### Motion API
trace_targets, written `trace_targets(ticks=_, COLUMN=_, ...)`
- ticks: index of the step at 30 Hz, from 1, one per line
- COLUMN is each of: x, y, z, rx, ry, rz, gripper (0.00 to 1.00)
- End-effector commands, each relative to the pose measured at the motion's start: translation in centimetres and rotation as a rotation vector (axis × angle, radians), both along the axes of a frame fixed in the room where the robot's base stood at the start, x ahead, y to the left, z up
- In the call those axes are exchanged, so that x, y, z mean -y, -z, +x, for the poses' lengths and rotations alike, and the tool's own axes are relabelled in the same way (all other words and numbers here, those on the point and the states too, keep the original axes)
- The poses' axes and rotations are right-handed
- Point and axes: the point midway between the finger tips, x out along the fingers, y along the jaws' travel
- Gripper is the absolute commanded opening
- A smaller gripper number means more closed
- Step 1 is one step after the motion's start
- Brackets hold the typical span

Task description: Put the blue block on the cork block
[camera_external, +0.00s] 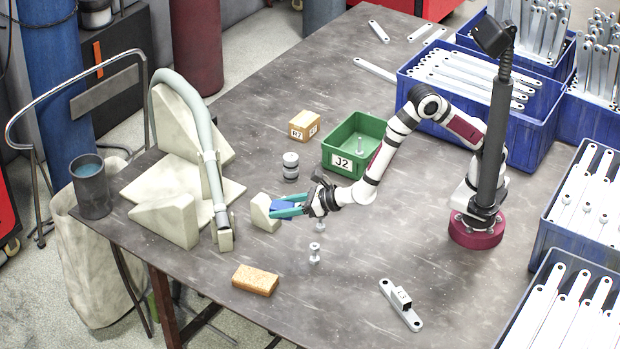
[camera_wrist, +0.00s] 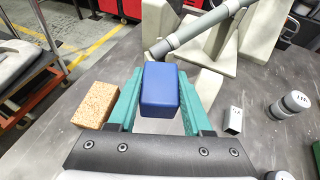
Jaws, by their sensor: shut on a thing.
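My gripper (camera_external: 288,206) has teal fingers and is shut on the blue block (camera_external: 282,209). In the wrist view the blue block (camera_wrist: 160,88) sits between the two teal fingers (camera_wrist: 160,105). In the external view the fingers partly hide it, and it appears held above the table near a small cream wedge. The cork block (camera_external: 255,280) lies flat on the table toward the front left, apart from my gripper, with nothing on it. It also shows in the wrist view (camera_wrist: 96,105), left of the fingers.
A cream wedge (camera_external: 264,212) stands just beyond the fingers. A pale bent-tube fixture (camera_external: 212,185) is to the left. Bolts (camera_external: 314,254), a grey cylinder (camera_external: 290,167) and a green bin (camera_external: 340,160) stand nearby. Bare table surrounds the cork block.

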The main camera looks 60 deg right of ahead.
Motion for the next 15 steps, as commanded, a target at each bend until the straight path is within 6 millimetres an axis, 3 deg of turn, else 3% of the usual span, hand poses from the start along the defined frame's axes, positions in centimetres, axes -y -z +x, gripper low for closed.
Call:
trace_targets(ticks=2, x=-1.1, y=0.5, z=0.2, rx=-0.001, ry=-0.020, rz=-0.002, gripper=0.00)
trace_targets(ticks=9, x=-8.0, y=4.9, z=-2.6, rx=-0.001, ry=-0.022, rz=0.000, gripper=0.00)
trace_targets(ticks=15, x=-10.8, y=7.0, z=-3.7, rx=-0.001, ry=-0.019, rz=-0.002, gripper=0.00)
